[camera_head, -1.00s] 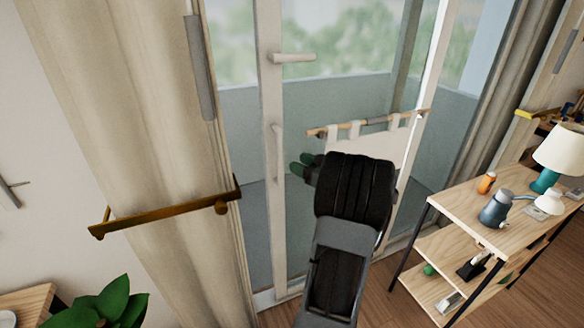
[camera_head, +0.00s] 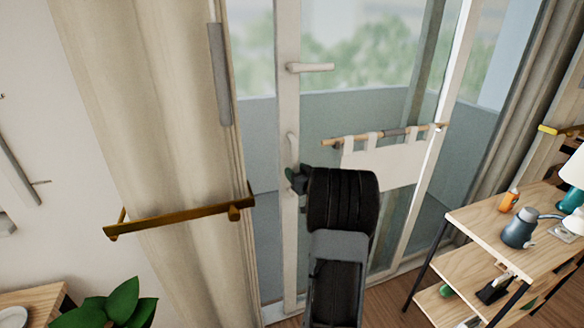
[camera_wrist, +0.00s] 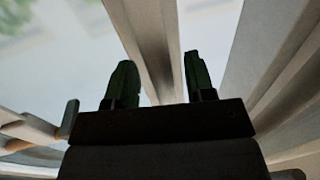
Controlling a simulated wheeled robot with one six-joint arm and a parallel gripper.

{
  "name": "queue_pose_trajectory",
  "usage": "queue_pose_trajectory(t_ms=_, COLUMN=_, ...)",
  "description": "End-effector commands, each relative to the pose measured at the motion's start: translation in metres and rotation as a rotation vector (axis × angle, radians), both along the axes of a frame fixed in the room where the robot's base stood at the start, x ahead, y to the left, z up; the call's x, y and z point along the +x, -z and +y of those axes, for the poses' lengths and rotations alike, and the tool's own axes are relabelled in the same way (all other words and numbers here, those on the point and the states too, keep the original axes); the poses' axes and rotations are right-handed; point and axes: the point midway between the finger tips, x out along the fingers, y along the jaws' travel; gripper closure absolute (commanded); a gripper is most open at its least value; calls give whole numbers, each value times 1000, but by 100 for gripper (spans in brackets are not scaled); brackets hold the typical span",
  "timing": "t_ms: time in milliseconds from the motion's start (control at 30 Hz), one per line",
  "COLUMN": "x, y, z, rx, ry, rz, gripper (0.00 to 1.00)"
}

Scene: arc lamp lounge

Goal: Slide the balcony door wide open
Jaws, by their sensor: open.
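The balcony door is a glass panel in a pale frame, with its stile (camera_head: 289,240) left of centre in the head view. A lever handle (camera_head: 310,67) sticks out to the right, high on the stile. A vertical bar handle (camera_head: 292,145) sits lower, its lower part hidden behind my gripper (camera_head: 297,178). My gripper is open, with green fingers just in front of the stile at that bar. In the wrist view, my open fingers (camera_wrist: 160,82) have a pale frame post (camera_wrist: 150,40) beyond the gap. I cannot tell whether they touch the handle.
A wooden rod (camera_head: 365,137) with a white cloth (camera_head: 385,165) crosses the glass at right. A wooden shelf (camera_head: 475,220) with a kettle (camera_head: 519,230) stands right. A plant (camera_head: 110,305) is low left.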

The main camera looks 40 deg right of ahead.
Motion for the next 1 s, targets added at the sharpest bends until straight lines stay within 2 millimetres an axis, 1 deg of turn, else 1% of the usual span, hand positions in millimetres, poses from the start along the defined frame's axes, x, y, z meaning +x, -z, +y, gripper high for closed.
queue_pose_trajectory(t_ms=33, x=8, y=0, z=-1, rx=0, ry=-2, rz=1, gripper=50)
queue_pose_trajectory(t_ms=100, x=15, y=0, z=-2, rx=0, ry=-2, rz=1, gripper=50)
queue_pose_trajectory(t_ms=300, x=28, y=0, z=-5, rx=0, ry=0, rz=0, gripper=50)
queue_pose_trajectory(t_ms=667, x=31, y=0, z=-6, rx=0, ry=0, rz=1, gripper=50)
queue_pose_trajectory(t_ms=1000, x=31, y=0, z=-5, rx=0, ry=0, rz=0, gripper=82)
